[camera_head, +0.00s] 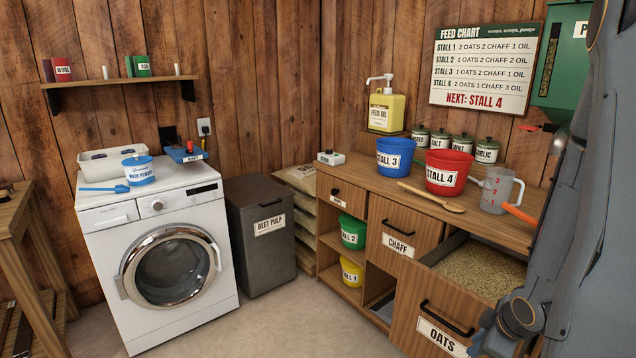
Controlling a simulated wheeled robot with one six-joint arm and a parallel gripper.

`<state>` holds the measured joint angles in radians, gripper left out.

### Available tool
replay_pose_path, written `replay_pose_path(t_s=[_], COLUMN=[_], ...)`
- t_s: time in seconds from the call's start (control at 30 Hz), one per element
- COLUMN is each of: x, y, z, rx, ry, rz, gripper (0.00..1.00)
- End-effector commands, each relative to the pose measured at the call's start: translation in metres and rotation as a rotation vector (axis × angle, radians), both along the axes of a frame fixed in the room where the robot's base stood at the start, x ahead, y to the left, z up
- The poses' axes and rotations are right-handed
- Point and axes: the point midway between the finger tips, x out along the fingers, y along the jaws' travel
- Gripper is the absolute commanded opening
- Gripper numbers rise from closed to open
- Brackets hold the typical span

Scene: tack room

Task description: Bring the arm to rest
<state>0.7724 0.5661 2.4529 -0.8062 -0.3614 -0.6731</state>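Parts of my arm, blue-grey links with a dark round joint, fill the right edge of the head view. They stand in front of the right end of the wooden counter (416,193). I see no gripper fingers, so whether my gripper is open or holds anything is hidden. The joint is low, beside the pulled-out OATS drawer (440,318), which holds grain. I cannot tell if they touch.
The counter holds a blue STALL 3 bucket (394,158), a red STALL 4 bucket (447,174), a wooden spoon (432,197) and a clear jug (497,190). A green dispenser (561,65) hangs above.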

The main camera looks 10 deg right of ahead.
Motion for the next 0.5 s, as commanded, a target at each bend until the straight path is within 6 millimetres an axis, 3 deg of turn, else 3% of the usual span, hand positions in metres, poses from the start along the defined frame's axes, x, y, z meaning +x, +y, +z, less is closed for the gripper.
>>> replay_pose_path(t_s=[0.03,0.23,0.37,0.5], x=[0.009,0.016,0.008,-0.011], y=[0.013,0.071,0.122,0.184], z=[0.014,0.058,0.086,0.113], rx=[-0.005,0.029,0.075,0.14], ry=[0.027,0.137,0.201,0.275], rz=[-0.038,-0.264,-0.409,-0.55], gripper=[0.17,0.17,0.17,0.17])
